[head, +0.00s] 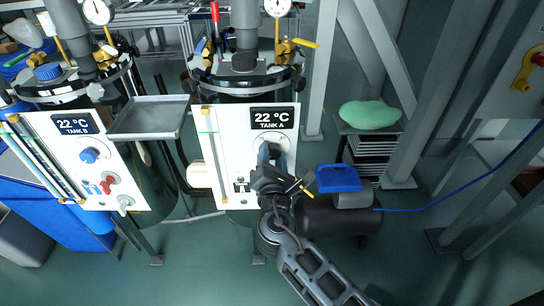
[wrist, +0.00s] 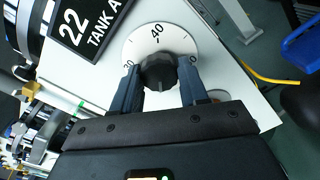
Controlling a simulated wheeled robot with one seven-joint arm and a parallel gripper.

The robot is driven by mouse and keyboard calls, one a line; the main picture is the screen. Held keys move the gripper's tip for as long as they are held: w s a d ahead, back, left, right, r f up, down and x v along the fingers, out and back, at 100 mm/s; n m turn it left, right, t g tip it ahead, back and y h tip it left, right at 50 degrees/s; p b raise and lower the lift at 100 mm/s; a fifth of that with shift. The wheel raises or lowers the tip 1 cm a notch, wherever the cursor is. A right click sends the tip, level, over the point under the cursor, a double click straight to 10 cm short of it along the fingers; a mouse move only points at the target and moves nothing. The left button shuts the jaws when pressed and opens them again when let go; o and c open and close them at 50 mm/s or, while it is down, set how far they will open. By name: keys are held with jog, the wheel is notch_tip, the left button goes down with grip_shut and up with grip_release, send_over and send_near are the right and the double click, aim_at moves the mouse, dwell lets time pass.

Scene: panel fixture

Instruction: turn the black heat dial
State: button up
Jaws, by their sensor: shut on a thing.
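The black heat dial (wrist: 158,72) sits on a round white scale on the Tank A panel (head: 215,150). The mark 40 shows above the dial in the wrist view. My gripper (wrist: 158,85) has one finger on each side of the dial and is shut on it. In the head view my gripper (head: 272,155) is at the lower right of the Tank A panel, below the 22 °C display (head: 273,118), and mostly hides the dial. The display also shows in the wrist view (wrist: 85,25).
To the left stands a second tank with a blue knob (head: 89,155) and a red knob (head: 107,184). A grey tray (head: 150,118) juts out between the tanks. A blue object (head: 338,179) and a green shape (head: 369,115) are to the right. A yellow lever (wrist: 265,76) is right of the dial.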

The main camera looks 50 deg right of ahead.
jog(key=shift+c, duration=0.7)
jog(key=shift+f+m+b, duration=0.1)
jog(key=shift+m+b, duration=0.2)
jog(key=shift+a+f+m+b, duration=0.1)
jog(key=shift+m+b, duration=0.65)
jog(key=shift+m, duration=0.05)
jog(key=m+b, duration=0.5)
jog(key=m, duration=0.1)
jog(key=shift+m, duration=0.3)
jog(key=m+b, duration=0.5)
jog(key=m, duration=0.1)
jog(key=shift+m+b, duration=1.05)
jog(key=shift+m, duration=0.35)
jog(key=shift+r, duration=0.2)
